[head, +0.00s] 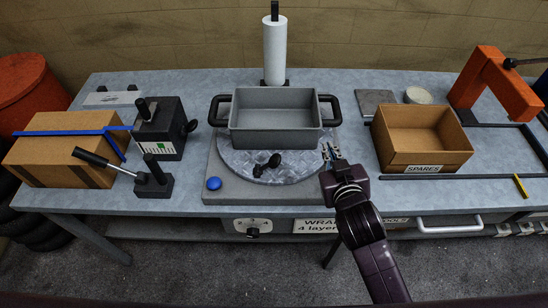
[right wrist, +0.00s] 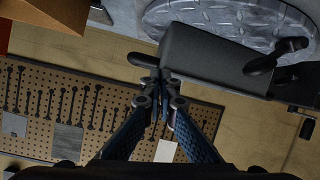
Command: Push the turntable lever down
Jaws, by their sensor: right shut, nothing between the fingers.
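The turntable is a round diamond-plate disc (head: 240,165) on a grey square base (head: 265,195), in the middle of the table. A short black lever with a rounded knob (head: 268,165) sits on the near part of the disc. A grey tray (head: 275,137) with black side handles stands on the disc behind it. My right gripper (head: 330,152) is shut and empty, beside the disc's right edge and to the right of the lever, apart from it. In the right wrist view, its fingertips (right wrist: 162,78) are close to the tray (right wrist: 205,58). My left gripper is not in view.
An open cardboard box (head: 416,165) stands right of the gripper. A blue button (head: 214,183) is on the base's front left corner. Left are a black box (head: 163,135), a black-handled lever (head: 92,157) and a taped carton (head: 60,150). A white roll (head: 274,50) stands behind the tray.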

